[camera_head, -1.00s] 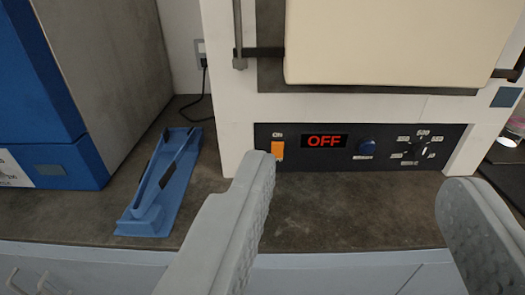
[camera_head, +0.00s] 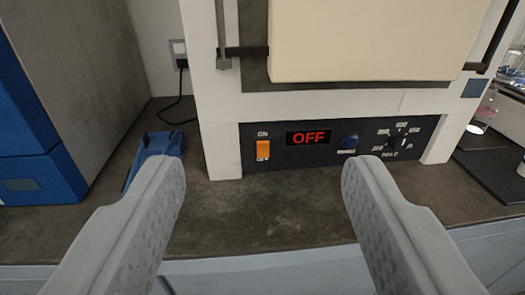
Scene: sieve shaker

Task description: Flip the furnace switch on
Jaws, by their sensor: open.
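The furnace (camera_head: 211,125) stands on the bench with its cream door (camera_head: 360,40) shut above a black control panel (camera_head: 290,162). The orange furnace switch (camera_head: 263,149) is at the panel's left end, under an "ON" label. The red display (camera_head: 308,138) beside it reads "OFF". My gripper (camera_head: 263,165) is open and empty, with its two grey fingers spread in front of the bench. The switch shows between the fingertips, farther off, and neither finger appears to touch it.
A blue holder (camera_head: 155,148) is partly hidden behind the left finger. A blue and grey cabinet (camera_head: 75,100) stands at left. Bare bench (camera_head: 270,205) lies before the furnace.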

